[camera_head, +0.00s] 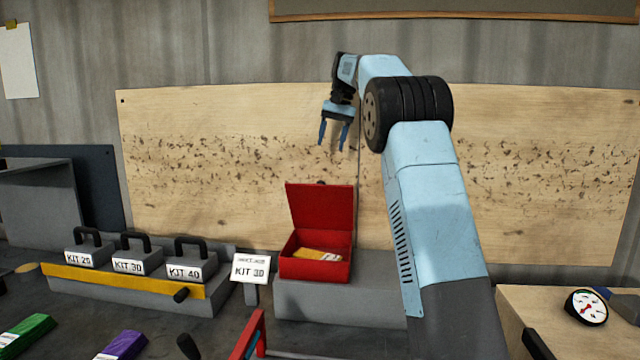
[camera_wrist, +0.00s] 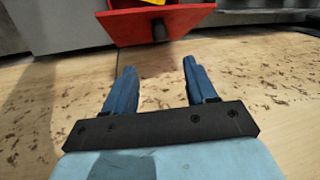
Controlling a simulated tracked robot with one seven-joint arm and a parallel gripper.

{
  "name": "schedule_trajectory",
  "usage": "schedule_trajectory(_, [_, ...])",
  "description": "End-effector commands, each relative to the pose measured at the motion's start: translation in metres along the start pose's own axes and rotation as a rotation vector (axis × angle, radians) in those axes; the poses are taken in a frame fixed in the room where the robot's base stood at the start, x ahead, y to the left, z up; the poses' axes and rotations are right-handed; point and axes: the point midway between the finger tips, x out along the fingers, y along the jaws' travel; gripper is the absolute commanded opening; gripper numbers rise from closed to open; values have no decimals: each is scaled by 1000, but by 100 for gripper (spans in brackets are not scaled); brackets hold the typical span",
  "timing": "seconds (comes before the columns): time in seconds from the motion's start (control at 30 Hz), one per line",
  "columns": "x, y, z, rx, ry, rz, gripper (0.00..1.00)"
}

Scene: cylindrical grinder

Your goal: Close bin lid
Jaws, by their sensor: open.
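A red bin (camera_head: 316,268) sits on a grey block, with a yellow item (camera_head: 318,254) inside. Its red lid (camera_head: 320,208) stands raised, hinged at the back and leaning slightly backward. My gripper (camera_head: 333,146) is open and empty, above the lid and apart from it, with its blue fingers pointing down. In the wrist view my gripper (camera_wrist: 158,72) shows its two fingers spread with nothing between them. The red lid (camera_wrist: 165,24) is at the top of that view beyond the fingertips, with a dark knob (camera_wrist: 160,32) on it.
The grey block (camera_head: 340,302) carries the bin. A KIT 3D sign (camera_head: 250,268) stands just left of the bin. Several handled kit weights (camera_head: 130,255) sit on a rack further left. A wooden board (camera_head: 230,160) is behind. A dial gauge (camera_head: 586,307) is at the right.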

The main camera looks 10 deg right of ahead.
Motion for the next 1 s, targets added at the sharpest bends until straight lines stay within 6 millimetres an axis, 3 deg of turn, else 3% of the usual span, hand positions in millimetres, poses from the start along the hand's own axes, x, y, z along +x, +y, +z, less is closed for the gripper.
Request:
schedule_trajectory(0.17, [17, 0, 0, 0, -3, 0, 56])
schedule_trajectory(0.7, [108, 1, 0, 1, -2, 1, 56])
schedule_trajectory(1.0, [134, 1, 0, 1, 0, 1, 56])
